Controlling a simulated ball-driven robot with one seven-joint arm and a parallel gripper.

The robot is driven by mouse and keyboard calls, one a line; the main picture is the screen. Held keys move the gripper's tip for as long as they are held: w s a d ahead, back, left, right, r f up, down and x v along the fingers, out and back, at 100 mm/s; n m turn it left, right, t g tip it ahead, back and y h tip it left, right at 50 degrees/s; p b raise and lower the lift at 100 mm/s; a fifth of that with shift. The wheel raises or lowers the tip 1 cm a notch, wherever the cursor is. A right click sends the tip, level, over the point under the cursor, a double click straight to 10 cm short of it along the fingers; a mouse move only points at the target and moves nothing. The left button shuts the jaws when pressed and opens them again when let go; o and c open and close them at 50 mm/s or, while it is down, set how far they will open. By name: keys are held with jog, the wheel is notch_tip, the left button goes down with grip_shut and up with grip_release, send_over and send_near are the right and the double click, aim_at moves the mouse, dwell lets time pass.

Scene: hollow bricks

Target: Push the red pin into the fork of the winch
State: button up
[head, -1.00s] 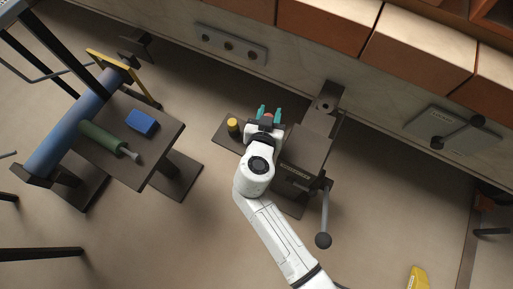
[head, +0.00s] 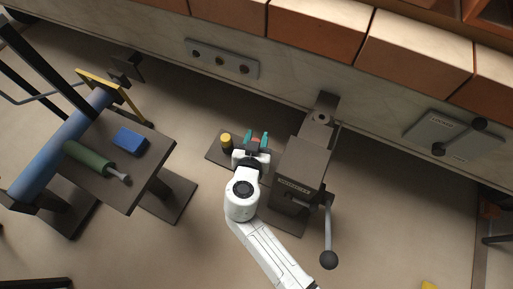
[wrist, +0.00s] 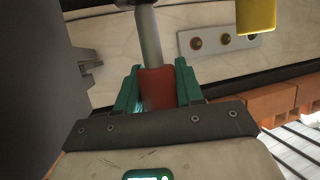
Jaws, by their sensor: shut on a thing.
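My gripper (head: 257,139) reaches toward the left side of a dark grey machine (head: 300,163), which may be the winch. In the wrist view its teal fingers are shut on the red pin (wrist: 157,88). A grey shaft (wrist: 148,38) runs up from the red part; I cannot tell whether it belongs to the pin. In the head view only a bit of red shows between the fingers. The machine has a side lever (head: 328,230) with a dark ball. I cannot make out the fork.
A yellow knob (head: 226,139) stands on the dark base plate, left of my gripper; it also shows in the wrist view (wrist: 256,15). A table (head: 145,185) at left holds a blue block (head: 130,141) and a green cylinder (head: 88,157). Open floor lies between.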

jog(key=shift+f+b, duration=1.25)
jog(key=shift+f, duration=1)
jog(key=shift+f+b, duration=0.25)
jog(key=shift+b, duration=0.05)
jog(key=o, duration=1)
jog(key=shift+o, duration=0.2)
jog(key=shift+r+p, duration=0.25)
jog(key=shift+p, duration=0.5)
jog(key=d+p+v, duration=0.1)
jog(key=p+v, duration=0.1)
jog(key=v, duration=0.8)
jog(key=shift+s+a+p, duration=0.3)
jog(key=shift+s+p, duration=0.05)
jog(key=shift+s, duration=0.05)
jog(key=shift+f, duration=0.15)
